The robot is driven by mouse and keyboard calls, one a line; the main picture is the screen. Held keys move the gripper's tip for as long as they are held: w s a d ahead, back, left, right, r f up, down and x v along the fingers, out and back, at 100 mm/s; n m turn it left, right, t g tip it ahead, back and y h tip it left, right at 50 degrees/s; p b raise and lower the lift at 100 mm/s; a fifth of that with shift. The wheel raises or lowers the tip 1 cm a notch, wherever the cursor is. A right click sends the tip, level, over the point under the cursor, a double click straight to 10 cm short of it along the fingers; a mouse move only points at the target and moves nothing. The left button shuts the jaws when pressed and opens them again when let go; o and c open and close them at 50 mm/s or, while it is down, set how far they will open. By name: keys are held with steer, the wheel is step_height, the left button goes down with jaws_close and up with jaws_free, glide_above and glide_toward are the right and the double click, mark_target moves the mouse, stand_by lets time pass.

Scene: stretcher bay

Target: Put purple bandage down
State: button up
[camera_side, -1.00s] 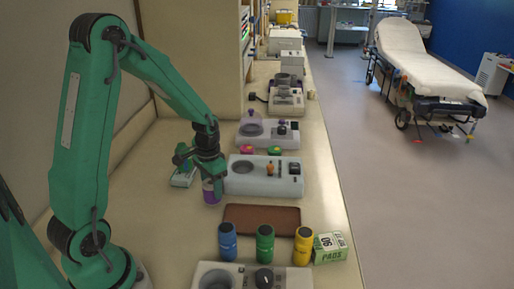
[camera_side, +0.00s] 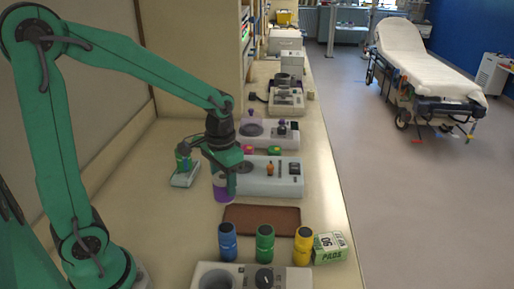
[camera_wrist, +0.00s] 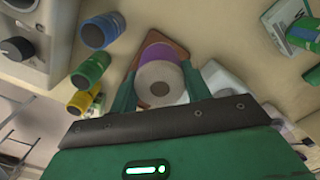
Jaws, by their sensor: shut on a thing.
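The purple bandage (camera_side: 222,193) is a roll with a purple side and a pale round end, seen in the wrist view (camera_wrist: 161,53). My gripper (camera_side: 225,178) is shut on it, with one finger on each side in the wrist view (camera_wrist: 158,88). In the wrist view the mat (camera_wrist: 180,50) shows partly behind the roll. I cannot tell whether the bandage touches the counter. My fingers hide part of it.
Blue (camera_side: 227,242), green (camera_side: 265,244) and yellow (camera_side: 303,246) bottles stand nearer the camera, beside a green-and-white box (camera_side: 330,248). A white device (camera_side: 257,181) lies behind. A small tray (camera_side: 185,178) with a green item is on the left. The mat is bare.

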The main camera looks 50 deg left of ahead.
steer(key=shift+s+d+r, duration=0.15)
steer(key=shift+d+r, duration=0.15)
steer(key=shift+d, duration=0.15)
stand_by(0.4)
steer(key=w+r, duration=0.5)
steer(key=w, duration=0.3)
steer(key=shift+d, duration=0.25)
stand_by(0.5)
steer(key=w+a+f+n, duration=0.1)
steer(key=w+a+n, duration=0.3)
steer(key=a, duration=0.6)
steer(key=w+a+f+n, duration=0.1)
steer(key=w+a+n, duration=0.1)
steer(key=a+n, duration=0.5)
steer(key=s+a+f+n, duration=0.1)
steer(key=s+a+n, duration=0.1)
steer(key=a, duration=0.9)
steer(key=s+a+f+n, duration=0.1)
steer(key=a+n, duration=0.3)
steer(key=a, duration=0.7)
steer(key=shift+s+a+f+n, duration=0.2)
steer(key=shift+s+f+n, duration=0.2)
steer(key=shift+s, duration=0.25)
